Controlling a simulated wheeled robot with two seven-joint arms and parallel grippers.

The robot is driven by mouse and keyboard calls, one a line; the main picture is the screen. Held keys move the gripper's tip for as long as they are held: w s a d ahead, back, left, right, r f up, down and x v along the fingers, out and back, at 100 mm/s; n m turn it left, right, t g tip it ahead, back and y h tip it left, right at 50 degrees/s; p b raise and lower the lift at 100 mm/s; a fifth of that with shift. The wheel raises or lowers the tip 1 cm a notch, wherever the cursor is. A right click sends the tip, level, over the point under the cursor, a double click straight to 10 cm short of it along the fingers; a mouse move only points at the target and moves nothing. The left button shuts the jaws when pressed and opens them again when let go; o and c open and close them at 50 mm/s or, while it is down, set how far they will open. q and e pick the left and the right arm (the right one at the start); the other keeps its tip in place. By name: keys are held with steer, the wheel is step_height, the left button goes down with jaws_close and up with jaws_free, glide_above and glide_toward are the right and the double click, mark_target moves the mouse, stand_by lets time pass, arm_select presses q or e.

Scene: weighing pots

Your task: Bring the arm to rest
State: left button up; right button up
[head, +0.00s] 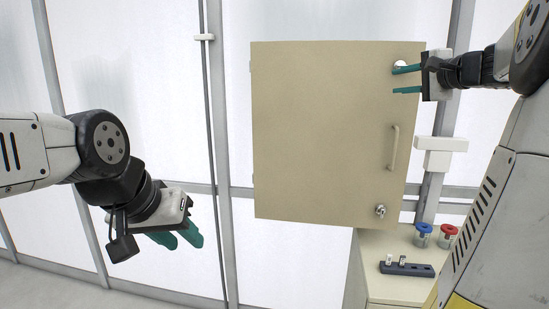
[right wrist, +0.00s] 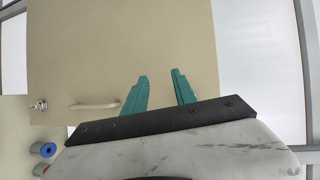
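My right gripper (head: 406,80) is in front of the upper right corner of a closed beige cabinet door (head: 320,130). Its two teal fingers are apart with nothing between them; the right wrist view also shows the open fingers (right wrist: 160,73) with the beige door (right wrist: 120,45) behind them. My left gripper (head: 180,238) hangs low at the left, over clear space, its teal fingers pointing right and slightly apart, empty. The cabinet has a bar handle (head: 393,147) and a lock with a key (head: 380,211) below it.
Below the cabinet is a beige counter (head: 385,245). On it stand a blue-lidded jar (head: 422,235), a red-lidded jar (head: 447,236) and a dark rack (head: 406,268) with small items, close to my right arm. The space between my arms is free.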

steer(key=s+a+f+n+g+y, duration=0.1)
steer(key=s+a+f+n+g, duration=0.25)
steer(key=s+a+f, duration=0.5)
steer(key=s+a+f+n+g, duration=0.3)
steer(key=s+a+f+n, duration=0.15)
steer(key=a, duration=0.65)
steer(key=s+a+f+n+g+h, duration=0.3)
steer(key=s+f+n, duration=0.3)
steer(key=s+f, duration=0.7)
steer(key=shift+f+n, duration=0.25)
steer(key=shift+n, duration=0.05)
steer(key=shift+s, duration=0.1)
